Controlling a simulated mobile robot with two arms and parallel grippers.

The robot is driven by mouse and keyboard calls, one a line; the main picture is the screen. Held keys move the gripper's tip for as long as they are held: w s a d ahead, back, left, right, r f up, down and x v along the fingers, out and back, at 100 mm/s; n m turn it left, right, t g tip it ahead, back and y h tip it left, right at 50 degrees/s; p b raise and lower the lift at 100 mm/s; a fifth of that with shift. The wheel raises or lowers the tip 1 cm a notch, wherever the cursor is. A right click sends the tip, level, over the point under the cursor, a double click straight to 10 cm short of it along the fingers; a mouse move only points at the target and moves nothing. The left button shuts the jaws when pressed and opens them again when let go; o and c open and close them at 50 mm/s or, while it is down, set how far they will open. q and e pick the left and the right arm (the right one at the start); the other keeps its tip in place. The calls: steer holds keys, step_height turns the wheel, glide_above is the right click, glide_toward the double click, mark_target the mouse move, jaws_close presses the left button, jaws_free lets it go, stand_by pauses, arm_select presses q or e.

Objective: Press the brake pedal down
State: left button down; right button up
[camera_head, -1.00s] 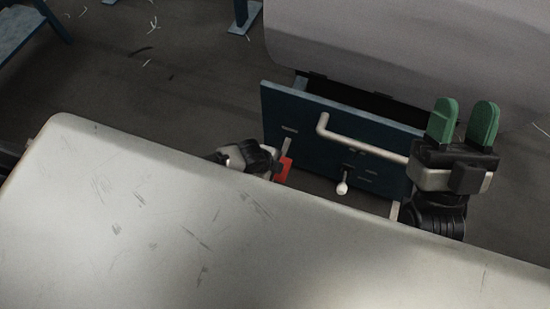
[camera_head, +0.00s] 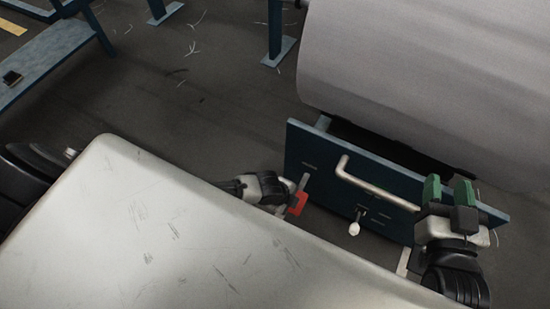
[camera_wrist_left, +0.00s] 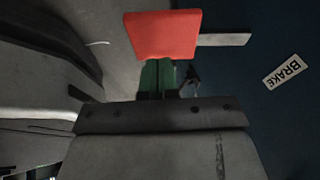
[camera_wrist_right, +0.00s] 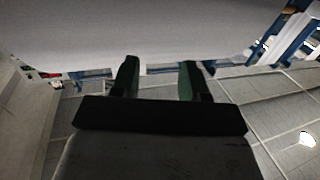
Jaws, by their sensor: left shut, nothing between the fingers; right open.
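The red brake pedal (camera_head: 298,202) stands out on a short metal arm from the dark blue panel, and it shows large in the left wrist view (camera_wrist_left: 165,35). A white label reading BRAKE (camera_wrist_left: 285,71) is on the panel beside it. My left gripper (camera_wrist_left: 160,75) has its green fingers shut and empty, with their tips right at the pedal's lower edge in that view; I cannot tell whether they touch. In the head view its fingers are hidden near the pedal. My right gripper (camera_head: 448,190) is open and empty by the panel's right end.
The blue panel (camera_head: 325,195) also carries a bent pale handle (camera_head: 370,183) and a white-knobbed lever (camera_head: 354,228). A large pale roll (camera_head: 420,80) is behind it. A scratched light surface (camera_head: 150,240) fills the foreground. Blue frame legs (camera_head: 275,40) stand at the back.

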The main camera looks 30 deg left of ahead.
arm_select(q)
steer(key=p+v, duration=0.5)
steer(key=v, duration=0.6)
steer(key=shift+s, duration=0.3)
arm_select(e)
steer(key=s+d+f+g+h, duration=0.2)
steer(key=s+f+g, duration=0.3)
steer(key=s+g, duration=0.1)
steer(key=s+d+f+g+h, duration=0.1)
steer(key=s+d+f+g, duration=0.2)
steer(key=s+g, duration=0.4)
steer(key=shift+s+d+f+m+g+h, duration=0.15)
steer(key=shift+d+f+m+g+h, duration=0.2)
steer(key=shift+f, duration=0.5)
arm_select(q)
steer(key=shift+d+f, duration=0.1)
arm_select(e)
steer(key=shift+a, duration=0.1)
